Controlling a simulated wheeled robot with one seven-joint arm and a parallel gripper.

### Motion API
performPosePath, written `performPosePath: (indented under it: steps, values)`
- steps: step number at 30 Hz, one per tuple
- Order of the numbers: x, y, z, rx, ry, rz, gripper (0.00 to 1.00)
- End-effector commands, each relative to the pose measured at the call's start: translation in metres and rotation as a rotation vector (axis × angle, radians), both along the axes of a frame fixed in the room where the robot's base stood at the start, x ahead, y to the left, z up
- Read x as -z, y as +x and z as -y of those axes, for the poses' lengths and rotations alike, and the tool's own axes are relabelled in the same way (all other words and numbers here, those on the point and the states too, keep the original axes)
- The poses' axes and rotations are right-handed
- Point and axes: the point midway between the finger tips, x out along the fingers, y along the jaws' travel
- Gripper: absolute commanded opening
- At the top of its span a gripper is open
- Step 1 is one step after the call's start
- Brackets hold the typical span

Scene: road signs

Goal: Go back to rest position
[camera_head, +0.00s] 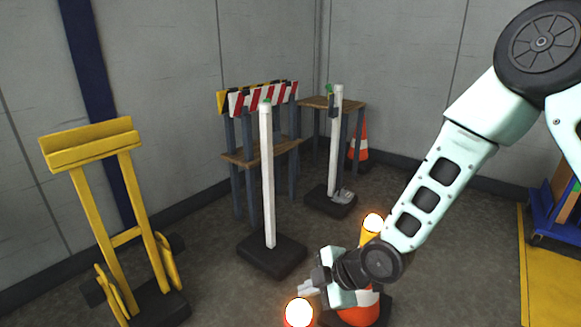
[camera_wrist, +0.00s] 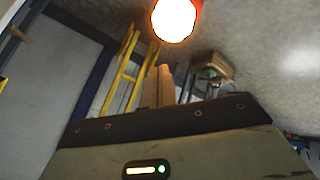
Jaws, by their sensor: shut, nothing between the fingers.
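My gripper (camera_head: 308,288) is at the lower middle of the head view, at the end of my arm, which reaches in from the right. Its pale fingers are together and empty; they also show in the wrist view (camera_wrist: 157,84). A glowing round lamp (camera_head: 299,312) is just below the fingers in the head view, and a glowing lamp (camera_wrist: 174,18) is at the top of the wrist view. I cannot tell whether the gripper touches it. An orange-and-white cone (camera_head: 358,311) stands behind my gripper, partly hidden by it. Another glowing lamp (camera_head: 373,222) is above it.
White posts on black bases stand in the middle (camera_head: 267,180) and farther back (camera_head: 335,145). A yellow stand (camera_head: 90,146) is at left. A red-and-white barrier board (camera_head: 264,98) and wooden table (camera_head: 345,103) are at the back. A blue cart (camera_head: 558,215) is at right.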

Motion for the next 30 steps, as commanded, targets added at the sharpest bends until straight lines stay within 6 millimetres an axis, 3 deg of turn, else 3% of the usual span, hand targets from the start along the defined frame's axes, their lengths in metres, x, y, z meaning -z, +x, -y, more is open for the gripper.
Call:
performPosePath:
  steps: [5, 12, 24, 26, 30]
  values:
    - [-0.042, -0.035, 0.017, 0.183, -0.124, -0.171, 0.0]
    - [-0.099, -0.106, 0.052, 0.555, -0.256, -0.408, 0.0]
    - [-0.156, -0.212, 0.095, 1.024, -0.332, -0.653, 0.0]
    - [-0.161, -0.226, 0.1, 1.079, -0.339, -0.683, 0.0]
    - [-0.194, -0.226, 0.1, 1.087, -0.341, -0.69, 0.0]
